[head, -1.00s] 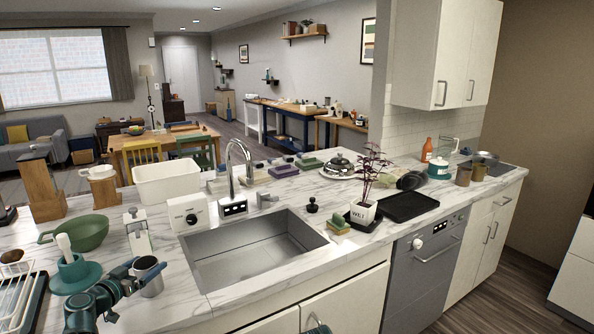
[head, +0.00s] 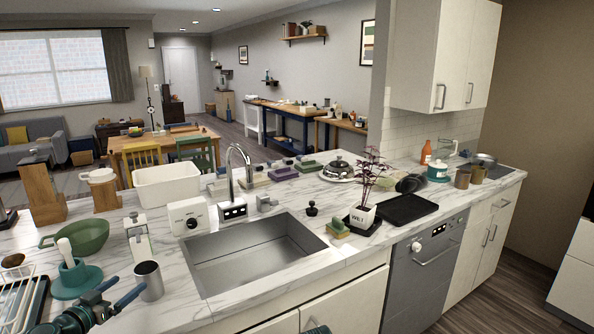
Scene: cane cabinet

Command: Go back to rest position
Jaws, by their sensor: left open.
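My left gripper (head: 121,287) is low at the left of the head view, over the front part of the counter. Its two blue-grey fingers are apart with nothing between them. A metal cup (head: 149,281) stands upright on the marble counter just beyond and right of the fingertips, apart from them. Only a small teal piece that appears to be my right arm shows at the bottom edge; its fingers are not visible enough to judge.
The steel sink (head: 250,257) lies right of the cup. A green bowl (head: 88,236), a teal holder (head: 77,280) and a dish rack (head: 22,303) crowd the left counter. A potted plant (head: 362,217) and a black tray (head: 407,209) stand to the right.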

